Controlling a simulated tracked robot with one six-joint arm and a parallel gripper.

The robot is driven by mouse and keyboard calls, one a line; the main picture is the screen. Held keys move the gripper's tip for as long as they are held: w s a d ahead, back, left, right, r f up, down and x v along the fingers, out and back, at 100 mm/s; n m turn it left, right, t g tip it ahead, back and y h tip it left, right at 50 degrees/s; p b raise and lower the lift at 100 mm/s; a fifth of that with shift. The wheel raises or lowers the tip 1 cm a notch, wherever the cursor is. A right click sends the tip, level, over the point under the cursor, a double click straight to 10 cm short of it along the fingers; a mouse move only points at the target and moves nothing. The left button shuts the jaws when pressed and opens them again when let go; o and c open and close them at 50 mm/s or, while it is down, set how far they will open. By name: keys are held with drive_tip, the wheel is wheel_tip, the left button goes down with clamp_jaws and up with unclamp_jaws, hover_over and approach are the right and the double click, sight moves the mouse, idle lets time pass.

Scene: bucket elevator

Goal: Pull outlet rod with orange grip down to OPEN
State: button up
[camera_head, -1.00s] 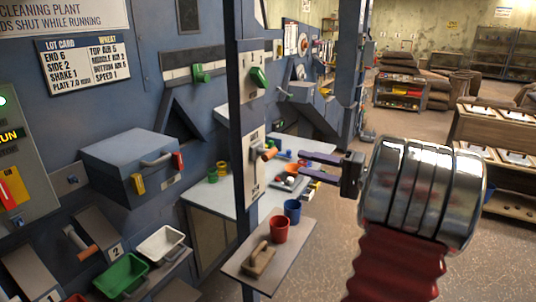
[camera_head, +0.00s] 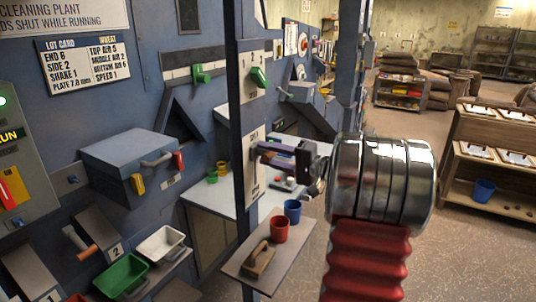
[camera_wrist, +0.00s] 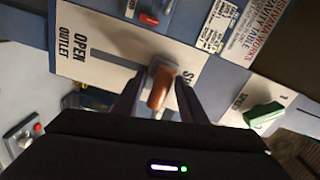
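The outlet rod's orange grip (camera_wrist: 159,90) shows in the wrist view, at the end of the slot away from the word OPEN, beside a label starting with S. The outlet plate (camera_wrist: 95,52) is white with a dark slot and reads OPEN and OUTLET. My gripper (camera_wrist: 160,84) has one finger on each side of the grip. The fingers look apart, with narrow gaps to the grip; contact is hard to tell. In the head view my gripper (camera_head: 264,153) is at the plate (camera_head: 251,180) on the blue post, and its fingers hide the grip.
A green handle (camera_wrist: 264,115) is beside the outlet plate in the wrist view. In the head view, a small shelf (camera_head: 243,268) below my gripper holds a red cup (camera_head: 279,229), a blue cup (camera_head: 292,208) and a wooden-handled tool (camera_head: 260,260). Open floor lies to the right.

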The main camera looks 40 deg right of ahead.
drive_tip(key=shift+w+a, duration=0.15)
drive_tip(key=shift+w, duration=0.25)
drive_tip(key=shift+c, duration=0.2)
clamp_jaws()
